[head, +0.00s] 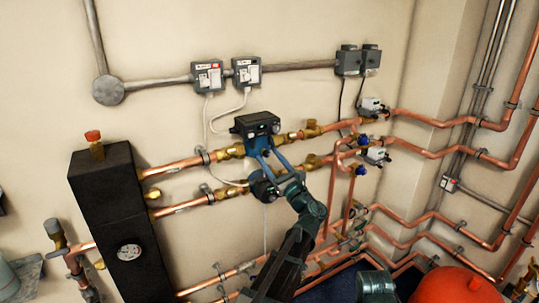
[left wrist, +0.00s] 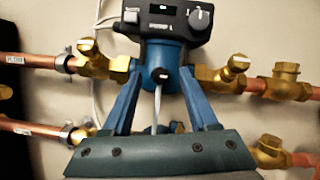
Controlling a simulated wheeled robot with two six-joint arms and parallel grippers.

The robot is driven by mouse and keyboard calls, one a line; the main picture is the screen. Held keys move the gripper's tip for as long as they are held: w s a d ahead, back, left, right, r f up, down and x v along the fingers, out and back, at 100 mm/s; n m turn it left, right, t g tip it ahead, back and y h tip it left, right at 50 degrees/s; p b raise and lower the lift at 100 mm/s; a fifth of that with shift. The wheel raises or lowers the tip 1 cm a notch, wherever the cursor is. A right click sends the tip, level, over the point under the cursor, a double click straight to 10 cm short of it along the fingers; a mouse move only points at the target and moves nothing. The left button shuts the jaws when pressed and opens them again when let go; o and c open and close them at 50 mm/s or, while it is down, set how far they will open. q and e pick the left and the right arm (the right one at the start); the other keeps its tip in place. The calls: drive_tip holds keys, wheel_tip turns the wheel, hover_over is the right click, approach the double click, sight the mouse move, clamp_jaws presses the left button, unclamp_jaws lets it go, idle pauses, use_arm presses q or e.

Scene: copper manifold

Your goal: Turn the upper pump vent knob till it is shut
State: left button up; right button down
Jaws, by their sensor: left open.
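The upper pump (head: 257,125) has a black control box and a blue body on the upper copper pipe. It also shows in the left wrist view (left wrist: 163,55). A round dial with a white mark (left wrist: 199,18) is on its black face. A small pale lever-like knob (left wrist: 157,98) stands out from the blue body below; I cannot tell for sure that this is the vent knob. My left gripper (left wrist: 159,76) is open, its two blue fingers on either side of the blue body and pale knob. Contact is unclear. My right gripper is not in view.
Brass valves sit left (left wrist: 93,60) and right (left wrist: 233,68) of the pump, close outside the fingers. A lower pump (head: 265,190) is beneath, partly behind my arm. A black manifold block (head: 112,205) stands left. Grey cables hang from wall boxes (head: 207,76).

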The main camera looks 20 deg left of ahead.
use_arm(q)
drive_tip(key=shift+w+a+r, duration=0.1)
drive_tip(key=shift+w+a, duration=0.05)
drive_tip(key=shift+a, duration=0.05)
drive_tip(key=shift+c, duration=0.3)
clamp_jaws()
